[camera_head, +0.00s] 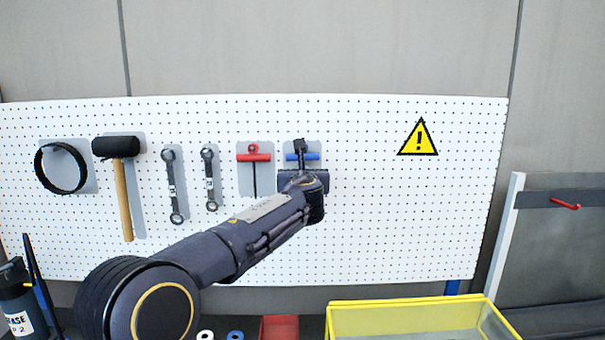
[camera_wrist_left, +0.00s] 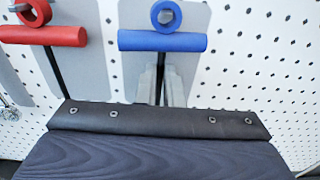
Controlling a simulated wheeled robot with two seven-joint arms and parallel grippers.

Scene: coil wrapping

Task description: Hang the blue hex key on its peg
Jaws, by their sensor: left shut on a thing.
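The blue hex key (camera_head: 314,157) is at the pegboard, in front of the right-hand grey backing plate. In the left wrist view the blue hex key (camera_wrist_left: 163,42) has a level T-handle, a ring on top and a dark shaft hanging down. My left gripper (camera_head: 300,147) covers part of it in the head view. In the wrist view the fingers of my left gripper (camera_wrist_left: 160,84) are shut on the shaft just below the handle. The ring lies at the peg's place; I cannot tell whether the peg passes through it. My right gripper is not in view.
The red hex key (camera_head: 254,157) hangs close on the left. Two wrenches (camera_head: 210,178), a mallet (camera_head: 117,147) and a black coil (camera_head: 41,168) hang further left on the pegboard (camera_head: 380,220). A yellow bin (camera_head: 400,305) stands below right. The board's right side is clear apart from a warning sign (camera_head: 418,138).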

